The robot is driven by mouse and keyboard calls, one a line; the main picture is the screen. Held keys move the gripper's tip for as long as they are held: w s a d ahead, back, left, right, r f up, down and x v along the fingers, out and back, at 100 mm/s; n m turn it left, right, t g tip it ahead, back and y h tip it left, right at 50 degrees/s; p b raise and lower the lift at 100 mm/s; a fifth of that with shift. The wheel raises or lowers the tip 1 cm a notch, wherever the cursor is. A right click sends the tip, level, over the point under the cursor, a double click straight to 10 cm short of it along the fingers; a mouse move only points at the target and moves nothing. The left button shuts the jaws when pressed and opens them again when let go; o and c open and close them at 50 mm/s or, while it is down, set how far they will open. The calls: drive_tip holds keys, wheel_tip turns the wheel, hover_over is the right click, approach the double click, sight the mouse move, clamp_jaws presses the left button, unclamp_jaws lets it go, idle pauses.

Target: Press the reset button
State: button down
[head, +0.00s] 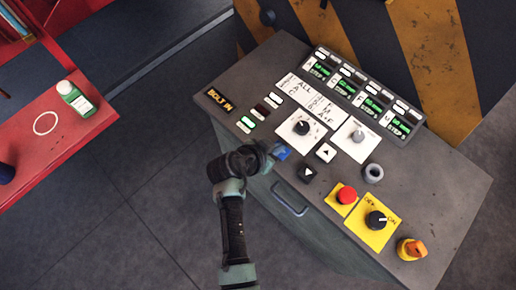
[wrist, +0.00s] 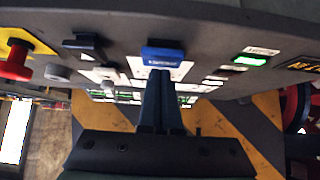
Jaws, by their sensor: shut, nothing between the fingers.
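In the wrist view the blue button (wrist: 162,55) stands straight ahead of my gripper's tips. My gripper (head: 270,147) is shut and empty, its tips right by the blue button. In the wrist view the closed fingers (wrist: 160,76) overlap the button's lower edge; I cannot tell whether they touch it.
A red button (head: 346,195), a black rotary switch (head: 376,220) and an orange knob (head: 414,249) are on the panel's right. Two arrow buttons (head: 326,152) are close beside the blue one. A red bench (head: 25,145) with a green bottle (head: 78,102) stands left.

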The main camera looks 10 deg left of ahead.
drive_tip(key=w+r+b+v, duration=0.1)
drive_tip(key=b+v, duration=0.1)
drive_tip(key=v, duration=0.9)
drive_tip(key=shift+r, duration=0.15)
drive_tip(key=shift+s, duration=0.2)
drive_tip(key=w+r+n+t+y, duration=0.1)
drive_tip(key=w+r+t, duration=0.3)
drive_tip(key=r, duration=0.7)
drive_tip(key=w+r+n+t+y, duration=0.1)
drive_tip(key=w+r+t, duration=0.25)
drive_tip(key=r, duration=0.75)
drive_tip(key=w+r+n+t+y, duration=0.1)
drive_tip(key=w+r+t+y, duration=0.2)
drive_tip(key=r, duration=0.8)
drive_tip(key=s+d+r+n+t, duration=0.1)
drive_tip(key=s+r+t, duration=0.2)
drive_tip(key=r, duration=0.6)
drive_tip(key=s+d+r+n+t+b, duration=0.1)
drive_tip(key=s+r+t, duration=0.2)
drive_tip(key=r, duration=0.6)
drive_tip(key=s+d+r+n+t, duration=0.1)
drive_tip(key=s+r+n+t, duration=0.1)
drive_tip(key=s+r, duration=0.5)
drive_tip(key=shift+d+r+t, duration=0.3)
drive_tip(key=shift+r+t, duration=0.55)
drive_tip(key=shift+r, duration=0.05)
